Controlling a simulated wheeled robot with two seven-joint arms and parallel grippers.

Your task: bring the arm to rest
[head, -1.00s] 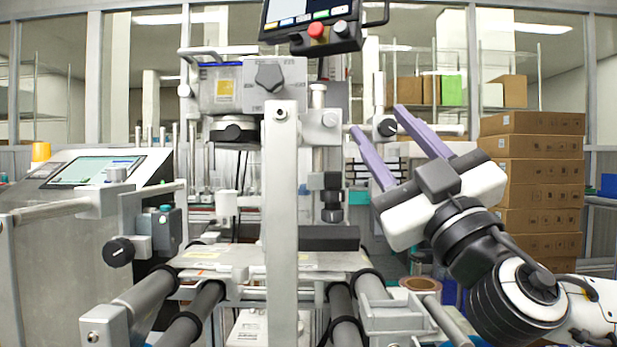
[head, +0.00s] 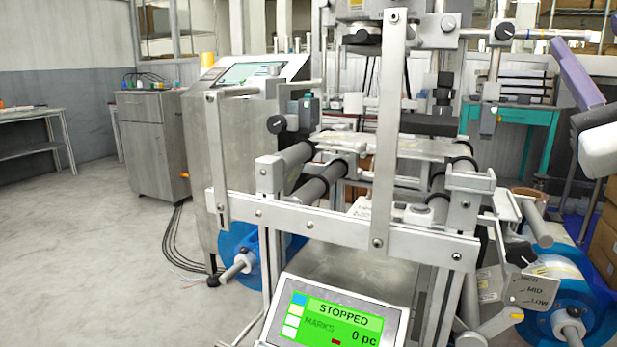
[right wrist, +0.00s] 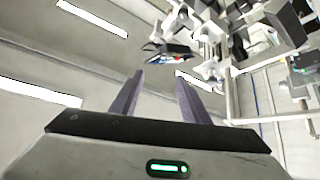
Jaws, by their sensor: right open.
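My right gripper (head: 580,72) is at the right edge of the head view, raised beside the machine and partly cut off by the frame. In the right wrist view its two purple fingers (right wrist: 155,95) stand wide apart with nothing between them. The film machine (head: 390,150), a metal frame with dark rollers, stands in the middle of the head view, to the left of the gripper. Its screen (head: 330,322) reads STOPPED and 0 pc. My left gripper is not in view.
A blue reel (head: 585,290) sits low at the machine's right side, and another blue reel (head: 222,250) at its left. A grey cabinet (head: 150,145) and a table (head: 35,118) stand at the left. The floor (head: 90,250) at the left is clear.

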